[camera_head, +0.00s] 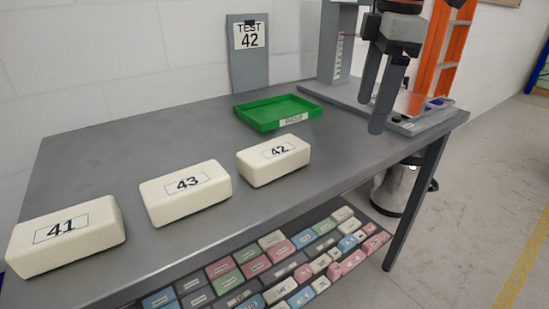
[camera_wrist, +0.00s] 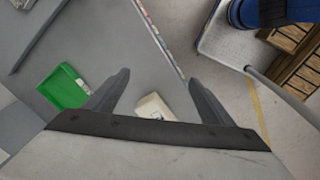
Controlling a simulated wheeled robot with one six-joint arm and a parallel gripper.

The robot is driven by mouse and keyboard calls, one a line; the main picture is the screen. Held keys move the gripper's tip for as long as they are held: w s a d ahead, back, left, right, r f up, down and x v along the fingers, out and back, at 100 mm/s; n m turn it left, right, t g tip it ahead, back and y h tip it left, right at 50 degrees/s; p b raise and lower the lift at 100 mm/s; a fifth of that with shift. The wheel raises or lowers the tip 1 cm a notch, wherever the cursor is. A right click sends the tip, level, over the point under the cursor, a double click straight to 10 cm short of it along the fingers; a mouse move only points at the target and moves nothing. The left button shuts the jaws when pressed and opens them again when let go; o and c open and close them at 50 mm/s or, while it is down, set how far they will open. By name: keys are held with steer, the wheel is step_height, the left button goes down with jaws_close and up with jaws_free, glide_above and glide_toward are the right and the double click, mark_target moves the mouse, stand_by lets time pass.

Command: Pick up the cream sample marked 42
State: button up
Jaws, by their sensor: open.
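The cream sample marked 42 (camera_head: 273,160) is a foam block lying on the grey table, the rightmost of a row of cream blocks. Its label faces up. In the wrist view a cream block (camera_wrist: 155,106) shows between the fingers, partly hidden by the gripper's palm; its number cannot be read there. My gripper (camera_head: 384,103) points downward at the upper right, above the table and to the right of sample 42, apart from it. Its two fingers are spread and empty; they also show in the wrist view (camera_wrist: 158,88).
Cream blocks marked 43 (camera_head: 186,193) and 41 (camera_head: 66,237) lie left of sample 42. A green tray (camera_head: 248,119) sits behind it, near a "TEST 42" sign (camera_head: 249,50) and a grey test stand (camera_head: 336,60). A lower shelf holds several coloured blocks (camera_head: 255,266).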

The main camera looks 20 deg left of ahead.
steer(key=s+a+r+n+g+h, duration=0.1)
steer(key=s+a+r+n, duration=0.25)
steer(key=a, duration=0.45)
steer(key=s+a+r+n, duration=0.25)
steer(key=a+n, duration=0.25)
steer(key=a, duration=0.3)
glide_above(274, 148)
steer(key=f, duration=0.7)
steer(key=s+f, duration=0.1)
steer(key=f, duration=0.3)
steer(key=shift+f, duration=0.2)
steer(key=shift+w+f, duration=0.2)
steer(key=shift+f, duration=0.75)
steer(key=shift+w+f, duration=0.2)
steer(key=shift+f, duration=0.75)
steer(key=shift+w+f, duration=0.2)
steer(key=shift+f, duration=0.75)
steer(key=c, duration=1.1)
